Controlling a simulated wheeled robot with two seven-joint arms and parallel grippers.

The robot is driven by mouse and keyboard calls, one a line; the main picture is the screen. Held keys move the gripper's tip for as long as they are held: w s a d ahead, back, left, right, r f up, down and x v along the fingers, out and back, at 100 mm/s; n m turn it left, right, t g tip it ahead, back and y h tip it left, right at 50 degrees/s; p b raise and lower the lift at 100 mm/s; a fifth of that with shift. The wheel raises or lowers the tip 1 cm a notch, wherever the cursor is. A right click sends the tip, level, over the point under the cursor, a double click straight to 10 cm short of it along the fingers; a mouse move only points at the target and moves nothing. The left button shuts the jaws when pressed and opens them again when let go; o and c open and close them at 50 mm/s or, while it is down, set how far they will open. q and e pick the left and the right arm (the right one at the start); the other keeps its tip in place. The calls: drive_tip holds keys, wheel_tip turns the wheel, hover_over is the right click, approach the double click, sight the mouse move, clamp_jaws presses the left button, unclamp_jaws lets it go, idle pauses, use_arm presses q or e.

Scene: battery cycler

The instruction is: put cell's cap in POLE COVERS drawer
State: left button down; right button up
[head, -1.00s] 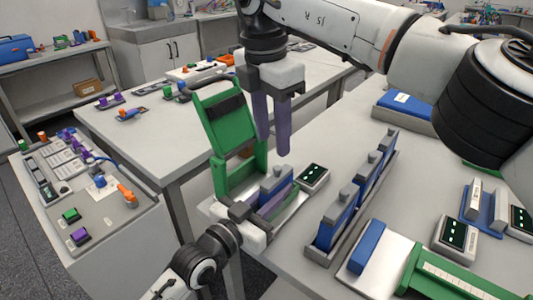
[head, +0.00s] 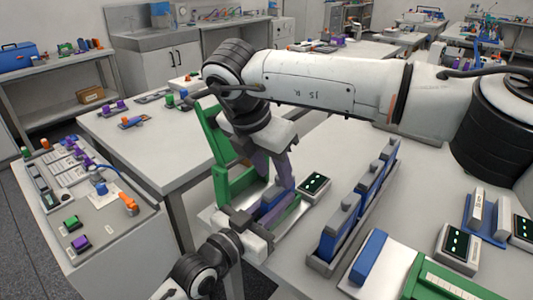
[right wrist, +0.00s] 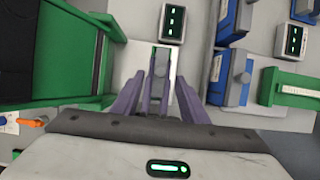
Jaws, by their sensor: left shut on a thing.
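The blue cell (head: 269,197) stands in the bed of a green fixture (head: 232,188) whose lid is raised. My left gripper (head: 256,217) is shut on the cell from the near side, low down. My right gripper (head: 272,178) points down over the cell with its purple fingers at the cell's top. In the right wrist view my right gripper (right wrist: 158,106) is open, with its fingers apart on both sides of a grey piece (right wrist: 160,66). The cell's cap is mostly hidden by the fingers in the head view. No drawer labelled POLE COVERS can be made out.
A small display box (head: 315,186) stands right of the fixture. A grey rack (head: 320,262) with several blue cells is further right. A green-framed tray (head: 445,280) lies at the front right. A side panel (head: 95,200) with coloured parts is left.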

sight(277, 179)
drive_tip(key=shift+x, duration=1.6)
clamp_jaws()
drive_tip(key=shift+r, duration=0.25)
drive_tip(key=shift+r, duration=0.9)
drive_tip(key=shift+r, duration=0.15)
